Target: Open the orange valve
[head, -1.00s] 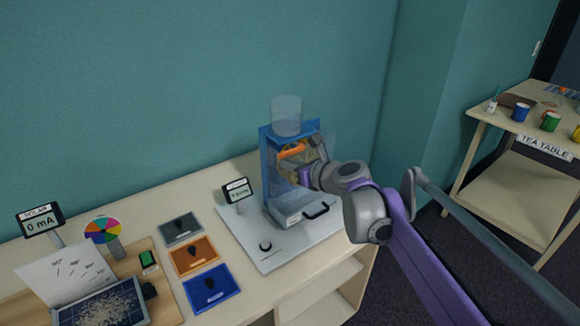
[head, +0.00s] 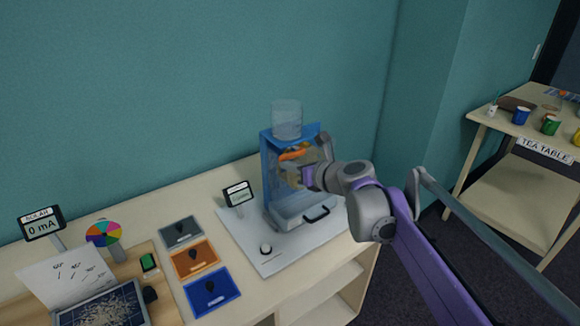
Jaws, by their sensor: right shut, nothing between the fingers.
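The orange valve (head: 293,154) sits high inside the blue frame (head: 268,170) of the water apparatus, under a clear tank (head: 287,121). My right gripper (head: 306,177) reaches in from the right, just below and in front of the valve. It is shut and empty. Its fingertips are small and partly hidden, so I cannot tell whether they touch the valve. The valve's right part is partly covered by my gripper. My left gripper is not in view.
A white tray with a black handle (head: 316,214) is at the apparatus's foot, on a white board with a round knob (head: 265,249). A small display (head: 238,194) stands left of it. Three coloured cards, including an orange one (head: 195,258), lie further left. The tea table (head: 530,190) is at right.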

